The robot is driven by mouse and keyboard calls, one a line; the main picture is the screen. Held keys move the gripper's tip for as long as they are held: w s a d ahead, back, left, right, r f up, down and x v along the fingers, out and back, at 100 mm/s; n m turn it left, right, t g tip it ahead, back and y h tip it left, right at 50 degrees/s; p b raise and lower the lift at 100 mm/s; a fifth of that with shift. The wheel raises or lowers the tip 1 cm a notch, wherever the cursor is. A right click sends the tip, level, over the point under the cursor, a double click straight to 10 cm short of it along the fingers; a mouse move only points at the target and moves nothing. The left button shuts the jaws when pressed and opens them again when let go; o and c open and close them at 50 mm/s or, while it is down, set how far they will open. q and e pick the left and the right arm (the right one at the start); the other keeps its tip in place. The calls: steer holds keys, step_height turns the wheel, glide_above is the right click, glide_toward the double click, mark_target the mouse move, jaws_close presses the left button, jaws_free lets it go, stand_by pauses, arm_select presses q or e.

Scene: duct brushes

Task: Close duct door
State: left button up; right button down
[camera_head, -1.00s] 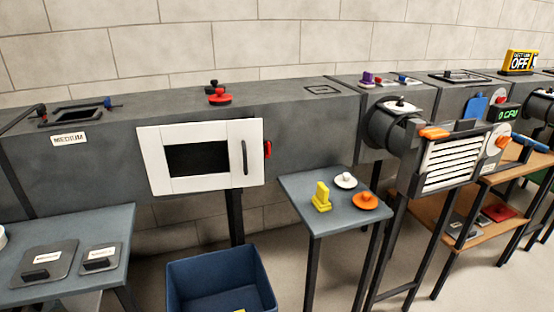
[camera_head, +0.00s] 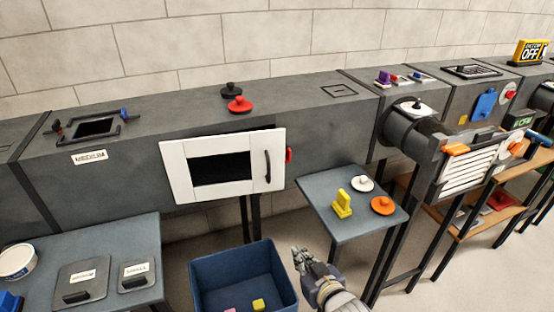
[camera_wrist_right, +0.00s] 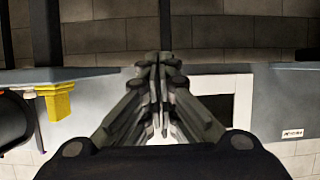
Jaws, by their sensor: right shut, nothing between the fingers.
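The duct door (camera_head: 179,176) is a white panel with a dark window (camera_head: 221,169) and a black handle (camera_head: 267,166) near its right side. It is on the front of the grey duct (camera_head: 130,171), and a dark strip behind its upper right edge suggests it stands slightly ajar. A red latch piece (camera_head: 289,155) shows beside its right edge. My right gripper (camera_head: 299,255) is shut and empty, below and right of the door, apart from it. In the wrist view its fingertips (camera_wrist_right: 160,62) meet, with the white door (camera_wrist_right: 241,108) partly hidden behind. My left gripper is not in view.
A blue bin (camera_head: 243,286) stands below the door. A small table (camera_head: 335,178) at right holds a yellow piece (camera_head: 342,204), a white knob (camera_head: 362,184) and an orange knob (camera_head: 382,206). Another table (camera_head: 135,236) at left holds dark plates.

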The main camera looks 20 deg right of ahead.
mark_target(269, 169)
steer(key=w+r+t+p, duration=0.2)
steer(key=w+r, duration=0.1)
steer(key=r, duration=0.4)
steer(key=w+r+t+p, duration=0.2)
steer(key=r, duration=0.5)
steer(key=shift+y, duration=0.4)
steer(key=w, duration=0.9)
steer(key=w+a, duration=0.1)
steer(key=w, duration=0.3)
steer(key=shift+w+f+p, duration=0.2)
steer(key=shift+w+p, duration=0.2)
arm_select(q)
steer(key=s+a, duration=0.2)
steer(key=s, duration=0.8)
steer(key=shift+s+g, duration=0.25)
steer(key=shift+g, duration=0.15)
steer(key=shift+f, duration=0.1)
